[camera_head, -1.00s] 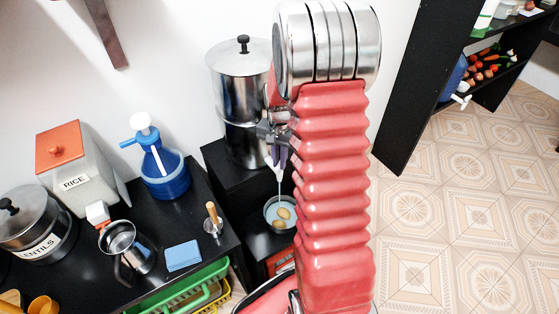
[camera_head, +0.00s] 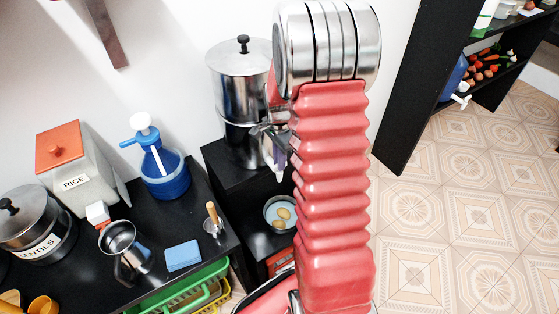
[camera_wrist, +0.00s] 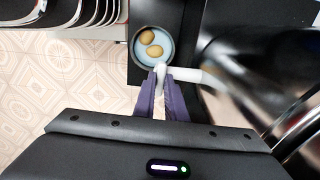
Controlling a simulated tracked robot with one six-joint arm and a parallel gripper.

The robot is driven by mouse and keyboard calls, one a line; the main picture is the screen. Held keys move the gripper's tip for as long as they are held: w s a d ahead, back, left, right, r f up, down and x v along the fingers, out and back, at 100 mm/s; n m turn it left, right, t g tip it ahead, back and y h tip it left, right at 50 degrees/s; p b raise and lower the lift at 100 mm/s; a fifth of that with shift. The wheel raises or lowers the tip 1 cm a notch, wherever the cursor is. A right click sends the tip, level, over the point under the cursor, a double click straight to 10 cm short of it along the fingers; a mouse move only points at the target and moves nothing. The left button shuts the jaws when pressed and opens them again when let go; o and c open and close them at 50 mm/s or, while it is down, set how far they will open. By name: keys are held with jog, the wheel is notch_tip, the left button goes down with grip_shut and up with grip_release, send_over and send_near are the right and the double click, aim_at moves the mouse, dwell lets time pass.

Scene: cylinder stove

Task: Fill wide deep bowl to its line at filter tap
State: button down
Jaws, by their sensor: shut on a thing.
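The wide deep bowl (camera_head: 268,207) stands upright on the low black stand below the filter. It holds liquid and two brown, egg-shaped things, also seen in the wrist view bowl (camera_wrist: 134,50). No fill line can be made out. The steel filter (camera_head: 238,88) stands behind, and its white tap (camera_wrist: 188,74) reaches out above the bowl's near edge. No stream falls from the tap. My gripper (camera_wrist: 161,86) has its purple fingers shut on the tap's white end or handle.
A black counter at left holds a blue pump jug (camera_head: 165,175), a rice bin (camera_head: 75,175), a lentils pot (camera_head: 36,220), a steel jug (camera_head: 124,245) and a blue sponge (camera_head: 183,255). A black shelf (camera_head: 412,100) stands at right. Tiled floor (camera_head: 470,220) there is clear.

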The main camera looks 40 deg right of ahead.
jog(key=c, duration=1.8)
grip_release()
notch_tip(320, 180, up, 14)
jog(key=shift+f, duration=0.15)
